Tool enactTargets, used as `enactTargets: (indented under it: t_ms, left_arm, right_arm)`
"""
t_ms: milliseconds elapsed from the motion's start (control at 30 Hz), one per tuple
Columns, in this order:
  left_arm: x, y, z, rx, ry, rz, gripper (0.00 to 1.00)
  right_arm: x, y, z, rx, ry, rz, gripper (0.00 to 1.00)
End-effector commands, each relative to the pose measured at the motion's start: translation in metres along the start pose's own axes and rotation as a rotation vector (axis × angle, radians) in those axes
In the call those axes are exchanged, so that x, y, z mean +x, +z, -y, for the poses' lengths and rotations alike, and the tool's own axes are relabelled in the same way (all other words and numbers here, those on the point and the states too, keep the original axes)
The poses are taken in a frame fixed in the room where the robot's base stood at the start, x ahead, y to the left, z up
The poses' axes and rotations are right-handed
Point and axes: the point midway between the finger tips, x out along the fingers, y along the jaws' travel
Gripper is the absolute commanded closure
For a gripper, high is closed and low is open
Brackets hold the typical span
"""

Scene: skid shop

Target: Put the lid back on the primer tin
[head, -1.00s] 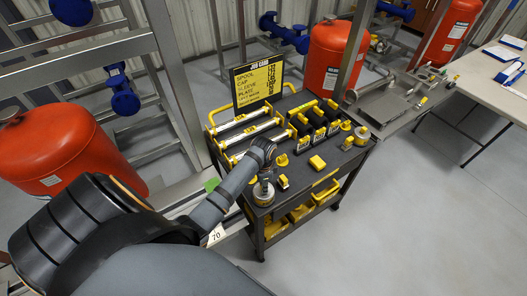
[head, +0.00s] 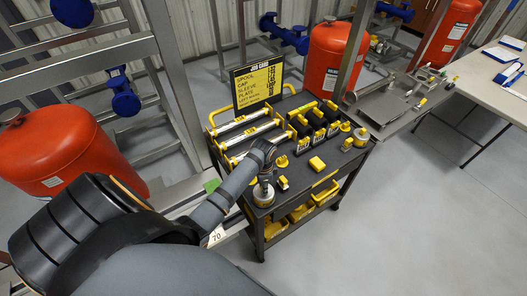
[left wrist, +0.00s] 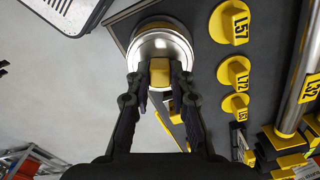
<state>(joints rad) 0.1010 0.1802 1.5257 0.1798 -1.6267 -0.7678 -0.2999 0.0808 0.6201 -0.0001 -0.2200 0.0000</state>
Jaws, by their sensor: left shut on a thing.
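My left gripper (left wrist: 160,85) is shut on the yellow knob (left wrist: 160,72) of a round silver lid (left wrist: 172,47). In the head view the left gripper (head: 264,178) points down at the near left corner of the cart. The primer tin (head: 263,197), pale with a metal top, stands there directly under it. In the left wrist view the lid lies over the tin, and their rims nearly line up. I cannot tell whether the lid is seated or a little above. The fingers hide part of the lid. My right gripper is not in view.
The dark cart top (head: 293,203) holds yellow-capped pieces, a yellow block (head: 317,163), long tubes (head: 248,132) and black holders (head: 311,124). Yellow labelled caps (left wrist: 233,72) lie close right of the tin. Another tin (head: 361,136) stands at the cart's right corner. A job card board (head: 258,80) stands behind.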

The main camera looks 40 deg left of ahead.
Motion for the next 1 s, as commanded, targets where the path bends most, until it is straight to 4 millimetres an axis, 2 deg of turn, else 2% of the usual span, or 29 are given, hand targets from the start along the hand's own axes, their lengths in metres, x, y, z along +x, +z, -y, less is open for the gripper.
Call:
enactTargets:
  t_ms: [167,200,367,600,767,1000]
  left_arm:
    - [0.0000,-0.0001,0.0001,0.000,0.000,0.000,1.00]
    - [0.0000,0.0000,0.0001,0.000,0.000,0.000,0.75]
    - [0.0000,0.0000,0.0001,0.000,0.000,0.000,0.54]
    - [0.0000,0.0001,0.0000,0.000,0.000,0.000,0.51]
    - [0.0000,0.0001,0.0001,0.000,0.000,0.000,0.30]
    - [0.0000,0.0001,0.0001,0.000,0.000,0.000,0.30]
  right_arm:
    - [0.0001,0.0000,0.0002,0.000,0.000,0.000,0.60]
    - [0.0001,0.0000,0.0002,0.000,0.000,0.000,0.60]
    - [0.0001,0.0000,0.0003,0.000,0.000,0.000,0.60]
    - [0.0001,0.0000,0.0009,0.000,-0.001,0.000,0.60]
    - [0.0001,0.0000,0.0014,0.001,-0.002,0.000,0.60]
    - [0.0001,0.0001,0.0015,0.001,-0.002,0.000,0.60]
